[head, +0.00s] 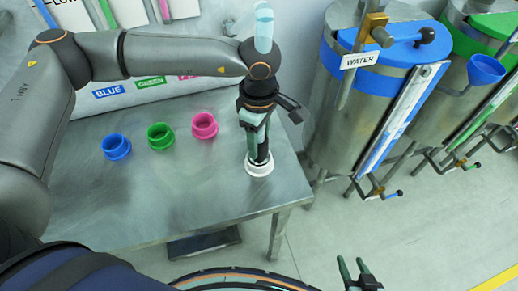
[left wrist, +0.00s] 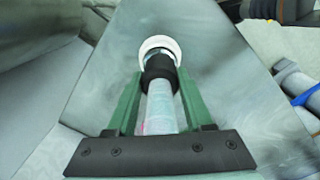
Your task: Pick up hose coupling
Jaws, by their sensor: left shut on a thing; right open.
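The hose coupling (left wrist: 160,68) is a black collar on the end of a pale grey tube (left wrist: 160,112) in the left wrist view. My left gripper (head: 258,146) points down over the table's right end and is shut on the coupling, with its green fingers on either side. A white ring (head: 260,169) stands on the table right below; it also shows in the left wrist view (left wrist: 160,44). The coupling's lower end is at the ring; I cannot tell whether it is seated inside. My right gripper (head: 354,268) is open and empty at the bottom, off the table.
Blue (head: 116,146), green (head: 160,136) and pink (head: 204,126) cups stand on the metal table (head: 180,190), left of my left gripper. A steel drum (head: 345,110) labelled WATER stands to the right. The table's front is clear.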

